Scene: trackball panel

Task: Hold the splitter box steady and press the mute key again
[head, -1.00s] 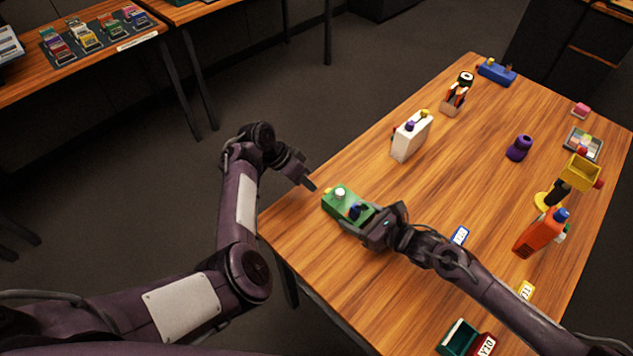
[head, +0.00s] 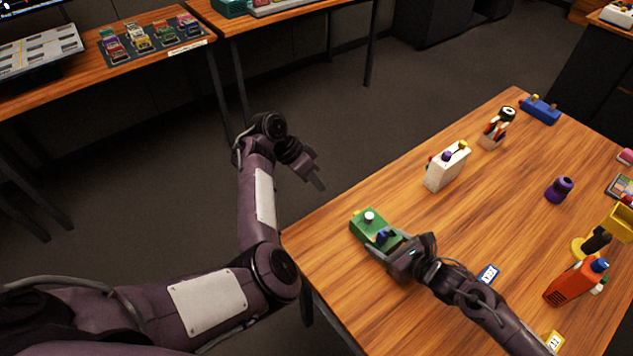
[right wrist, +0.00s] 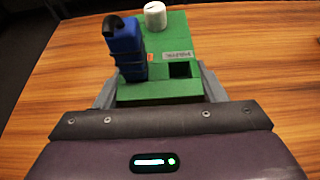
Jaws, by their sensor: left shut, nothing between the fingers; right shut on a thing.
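The green splitter box (head: 366,229) lies flat near the table's left corner. A round white key (head: 369,216) stands up from its top; it also shows in the right wrist view (right wrist: 155,16). A blue plug (right wrist: 126,50) with a black top stands in the box, beside an empty dark square socket (right wrist: 181,69). A small label there is too small to read. My right gripper (head: 392,252) is shut on the near end of the box. My left gripper (head: 319,184) is shut and empty, off the table edge, up and left of the box and apart from it.
A white box (head: 446,168) with knobs stands behind the green box. Bare tabletop surrounds the green box.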

